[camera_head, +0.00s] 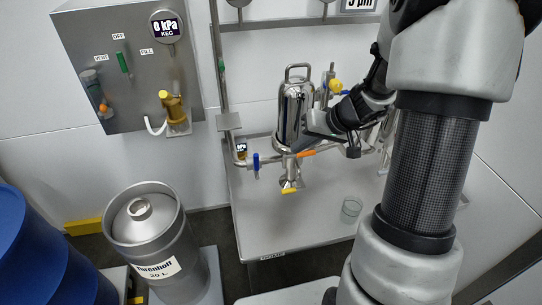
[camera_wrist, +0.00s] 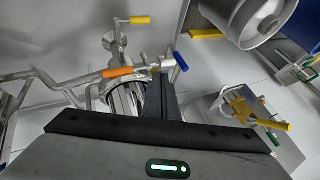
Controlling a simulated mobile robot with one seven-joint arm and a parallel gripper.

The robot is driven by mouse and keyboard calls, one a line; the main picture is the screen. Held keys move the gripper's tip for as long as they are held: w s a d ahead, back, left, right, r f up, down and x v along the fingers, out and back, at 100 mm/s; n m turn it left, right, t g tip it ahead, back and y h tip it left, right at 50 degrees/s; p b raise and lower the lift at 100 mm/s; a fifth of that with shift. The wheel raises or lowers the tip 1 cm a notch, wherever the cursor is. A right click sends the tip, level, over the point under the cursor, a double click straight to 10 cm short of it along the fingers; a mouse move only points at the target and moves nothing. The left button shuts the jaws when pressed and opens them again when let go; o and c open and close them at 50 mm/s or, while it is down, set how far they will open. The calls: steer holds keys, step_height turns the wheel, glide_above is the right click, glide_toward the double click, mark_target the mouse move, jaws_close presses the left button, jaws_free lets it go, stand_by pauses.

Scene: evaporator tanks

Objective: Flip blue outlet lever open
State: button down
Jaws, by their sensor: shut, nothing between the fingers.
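The blue lever (camera_head: 256,161) sits on the left part of the horizontal steel pipe in the head view. Its handle stands crosswise to the pipe. In the wrist view the blue lever (camera_wrist: 180,62) shows just beyond and right of the fingertips. My gripper (camera_wrist: 163,76) is shut and empty, its dark fingers pointing towards the pipe near this lever. Whether the fingertips touch the valve cannot be told. In the head view my gripper (camera_head: 305,142) is in front of the steel filter housing, right of the blue lever; its fingers are hard to make out.
An orange lever (camera_head: 306,153) lies along the same pipe, close to my gripper. A yellow lever (camera_head: 290,190) is below. The steel housing (camera_head: 292,112) stands behind. A keg (camera_head: 150,235) is at lower left.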

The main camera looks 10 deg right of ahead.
mark_target(255, 162)
steer(key=w+a+f+b, duration=0.2)
steer(key=w+a+f, duration=0.3)
steer(key=a+f, duration=0.2)
steer(key=shift+w+a+f, duration=0.2)
steer(key=shift+a+f, duration=0.2)
steer(key=shift+f, duration=0.05)
steer(key=shift+a+r+h+p, duration=0.15)
steer(key=shift+a+h+p, duration=0.15)
steer(key=shift+p, duration=0.1)
